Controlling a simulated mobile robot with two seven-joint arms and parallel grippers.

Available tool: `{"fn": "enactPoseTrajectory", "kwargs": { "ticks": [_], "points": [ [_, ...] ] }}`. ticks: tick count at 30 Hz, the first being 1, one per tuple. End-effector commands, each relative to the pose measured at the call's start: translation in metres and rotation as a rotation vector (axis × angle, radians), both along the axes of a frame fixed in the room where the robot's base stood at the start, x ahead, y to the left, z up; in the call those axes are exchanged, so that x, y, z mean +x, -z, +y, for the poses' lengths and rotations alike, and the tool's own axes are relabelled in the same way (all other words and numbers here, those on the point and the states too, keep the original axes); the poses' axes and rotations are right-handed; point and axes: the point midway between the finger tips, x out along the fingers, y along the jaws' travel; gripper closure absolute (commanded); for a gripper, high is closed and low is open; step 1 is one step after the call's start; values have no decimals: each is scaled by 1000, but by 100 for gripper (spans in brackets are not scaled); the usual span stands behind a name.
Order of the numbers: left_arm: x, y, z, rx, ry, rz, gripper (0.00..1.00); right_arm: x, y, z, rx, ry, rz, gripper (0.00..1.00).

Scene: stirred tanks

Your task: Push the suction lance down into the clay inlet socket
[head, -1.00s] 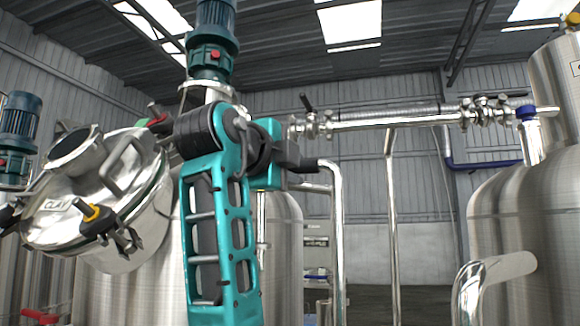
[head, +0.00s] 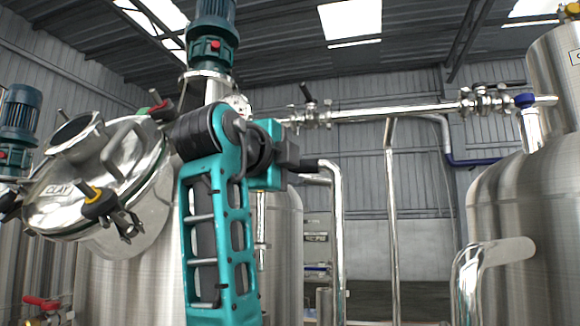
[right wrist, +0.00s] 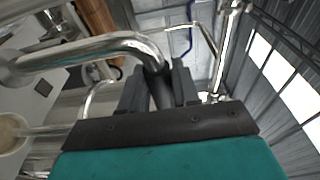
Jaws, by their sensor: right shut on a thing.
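The suction lance (head: 337,220) appears to be the bent bright steel pipe beside my right gripper, with a long leg hanging down past the lower edge of the head view. My right gripper (head: 304,163) is shut on it near the bend. In the right wrist view the bent pipe (right wrist: 100,48) runs left from between the dark fingers of the right gripper (right wrist: 158,75). The steel tank marked CLAY (head: 140,215) has its round lid facing me at the left. I cannot make out the clay inlet socket or the lance's lower end. My left gripper is not in view.
A horizontal steel pipe with valves (head: 375,114) crosses behind the gripper, with an upright pipe (head: 391,220) under it. A motor (head: 211,40) stands above the clay tank. Another steel tank (head: 520,200) stands at right, with an elbow pipe (head: 480,258) before it.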

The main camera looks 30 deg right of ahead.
Motion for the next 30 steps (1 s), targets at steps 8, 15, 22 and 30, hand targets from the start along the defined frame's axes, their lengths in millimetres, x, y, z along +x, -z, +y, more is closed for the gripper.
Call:
{"fn": "enactPoseTrajectory", "kwargs": {
  "ticks": [8, 15, 22, 30],
  "points": [
    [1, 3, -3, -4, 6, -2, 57, 0, 7, 0, -1, 0, -2, 100],
    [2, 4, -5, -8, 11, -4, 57, 0, 13, 0, -1, 0, -2, 100],
    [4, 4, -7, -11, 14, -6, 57, 0, 19, 0, -1, 0, -2, 100],
    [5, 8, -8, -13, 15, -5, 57, 0, 26, 0, -1, 0, -2, 100]
  ]
}}
